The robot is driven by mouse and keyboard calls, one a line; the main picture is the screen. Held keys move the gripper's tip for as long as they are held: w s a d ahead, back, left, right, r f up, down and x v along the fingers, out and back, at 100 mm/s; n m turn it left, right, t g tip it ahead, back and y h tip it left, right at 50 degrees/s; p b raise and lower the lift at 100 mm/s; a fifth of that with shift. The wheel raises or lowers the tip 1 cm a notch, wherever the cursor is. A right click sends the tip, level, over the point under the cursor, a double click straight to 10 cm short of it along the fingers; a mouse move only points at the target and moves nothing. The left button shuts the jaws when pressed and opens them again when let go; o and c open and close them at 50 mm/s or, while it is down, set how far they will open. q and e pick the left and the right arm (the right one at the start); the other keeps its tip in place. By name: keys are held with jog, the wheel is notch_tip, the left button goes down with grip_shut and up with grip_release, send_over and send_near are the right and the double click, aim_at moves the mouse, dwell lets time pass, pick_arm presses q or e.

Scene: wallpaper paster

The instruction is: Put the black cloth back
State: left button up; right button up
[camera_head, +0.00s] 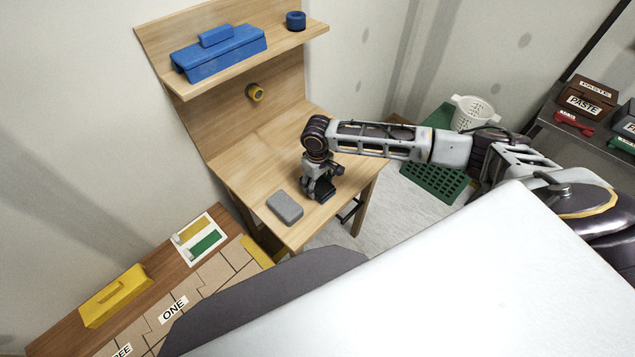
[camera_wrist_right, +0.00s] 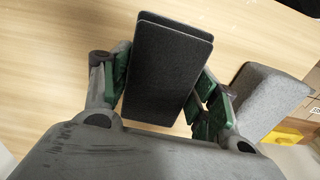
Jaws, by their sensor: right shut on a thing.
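The black cloth (camera_wrist_right: 168,68) is a dark, flat, folded rectangle between the fingers of my right gripper (camera_wrist_right: 165,85) in the right wrist view. In the head view my right gripper (camera_head: 318,190) points down over the wooden table (camera_head: 262,150), near its right front part. The cloth (camera_head: 323,195) shows there as a small dark patch under the fingers. I cannot tell whether it touches the tabletop. A grey block (camera_head: 285,207) lies on the table to the left of the gripper and also shows in the right wrist view (camera_wrist_right: 262,100). My left gripper is not in view.
A shelf above the table holds a blue toolbox (camera_head: 220,55) and a blue roll (camera_head: 296,20). A yellow box (camera_head: 115,295) stands on a lower bench at left. A white basket (camera_head: 474,113) is behind my right arm.

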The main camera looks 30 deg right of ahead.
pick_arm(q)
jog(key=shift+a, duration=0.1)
pick_arm(e)
jog(key=shift+f, duration=0.15)
jog(key=o, duration=1.1)
jog(key=shift+c, duration=0.2)
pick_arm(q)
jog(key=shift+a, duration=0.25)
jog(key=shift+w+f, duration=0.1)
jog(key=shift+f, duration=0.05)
